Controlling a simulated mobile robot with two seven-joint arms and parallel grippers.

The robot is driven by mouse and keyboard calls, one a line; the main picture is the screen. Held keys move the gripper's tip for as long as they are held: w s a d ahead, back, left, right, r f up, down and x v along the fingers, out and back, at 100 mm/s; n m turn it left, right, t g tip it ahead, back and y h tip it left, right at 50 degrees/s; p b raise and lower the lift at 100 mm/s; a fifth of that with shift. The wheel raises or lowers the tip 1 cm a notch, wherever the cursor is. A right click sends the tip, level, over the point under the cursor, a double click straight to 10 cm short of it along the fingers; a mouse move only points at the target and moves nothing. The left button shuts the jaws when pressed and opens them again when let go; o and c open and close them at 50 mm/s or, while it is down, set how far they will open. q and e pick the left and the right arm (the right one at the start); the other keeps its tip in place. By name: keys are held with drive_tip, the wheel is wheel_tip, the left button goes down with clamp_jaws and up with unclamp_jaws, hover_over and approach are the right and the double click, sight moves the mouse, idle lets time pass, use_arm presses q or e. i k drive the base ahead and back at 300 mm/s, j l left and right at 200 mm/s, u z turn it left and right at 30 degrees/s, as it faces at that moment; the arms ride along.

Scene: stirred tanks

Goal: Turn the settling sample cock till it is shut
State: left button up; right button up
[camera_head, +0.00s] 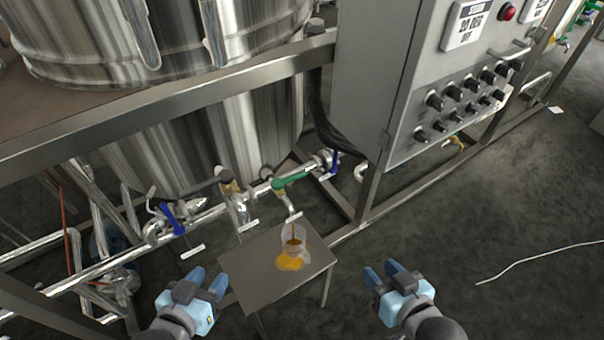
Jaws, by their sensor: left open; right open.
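A cock with a green lever handle (292,179) sits on the pipework below the steel tank, above a small table. Its handle lies slanted, roughly along the pipe. A brown stream (293,226) falls from its spout into a clear cup (294,243). I cannot read a label that names the cock as settling. My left gripper (207,281) is open and empty, in front of the small table's left side. My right gripper (381,270) is open and empty, to the right of the table. Both are apart from the cock.
The small grey table (255,266) carries an orange puddle (290,263) around the cup. Blue-handled valves stand left (173,219) and right (334,163) of the green one. A steel frame rail (200,93) and a control cabinet (375,75) overhang the pipework. Floor at right is mostly clear.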

sight(277, 184)
drive_tip(key=k+j+u, duration=0.15)
drive_tip(key=u, duration=0.3)
drive_tip(key=k+j+u, duration=0.15)
drive_tip(key=u, duration=0.25)
